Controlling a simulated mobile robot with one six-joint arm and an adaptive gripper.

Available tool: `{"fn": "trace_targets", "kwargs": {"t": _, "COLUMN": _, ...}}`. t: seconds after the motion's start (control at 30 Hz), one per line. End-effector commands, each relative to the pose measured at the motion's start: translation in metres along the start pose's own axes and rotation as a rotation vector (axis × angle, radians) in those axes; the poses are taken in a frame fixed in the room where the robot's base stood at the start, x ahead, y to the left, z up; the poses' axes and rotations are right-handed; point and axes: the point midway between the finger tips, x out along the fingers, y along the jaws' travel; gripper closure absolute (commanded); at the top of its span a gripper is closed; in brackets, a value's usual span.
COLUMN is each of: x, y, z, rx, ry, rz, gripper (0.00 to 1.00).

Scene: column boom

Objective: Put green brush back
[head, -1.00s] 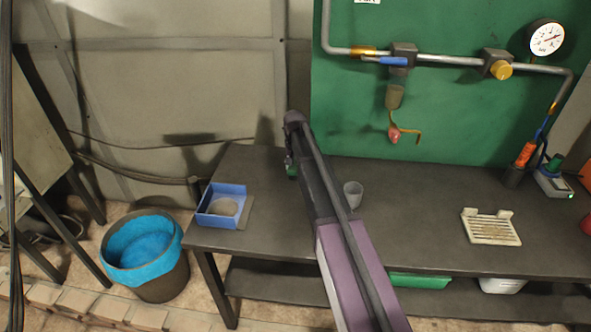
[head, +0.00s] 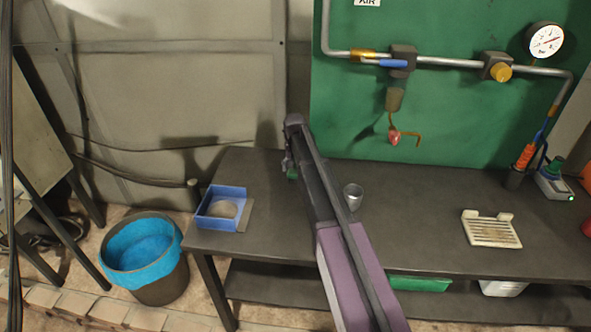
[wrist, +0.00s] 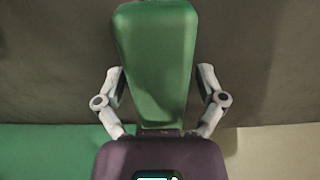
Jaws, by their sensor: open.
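A green block-like thing (wrist: 155,60), which looks like the green brush, fills the middle of the wrist view. In the head view my gripper (head: 290,163) is over the left part of the dark bench, largely hidden by my arm. A small green patch (head: 292,174) shows beside it there.
On the dark bench (head: 420,225) are a blue box (head: 221,207) to the left, a grey cup (head: 353,196) right of my arm and a pale slotted rack (head: 491,229). A dark holder (head: 515,178) stands at right. A blue-lined bin (head: 144,255) is on the floor.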

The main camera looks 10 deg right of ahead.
Motion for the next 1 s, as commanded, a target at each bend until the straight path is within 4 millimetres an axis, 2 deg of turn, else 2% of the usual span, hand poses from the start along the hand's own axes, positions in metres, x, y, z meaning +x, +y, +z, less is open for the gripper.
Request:
{"fn": "trace_targets", "kwargs": {"t": 0.37, "x": -0.013, "y": 0.000, "z": 0.000, "rx": 0.000, "ry": 0.000, "rz": 0.000, "gripper": 0.11}}
{"fn": "trace_targets", "kwargs": {"t": 1.0, "x": -0.065, "y": -0.001, "z": 0.000, "rx": -0.001, "ry": 0.000, "rz": 0.000, "gripper": 0.11}}
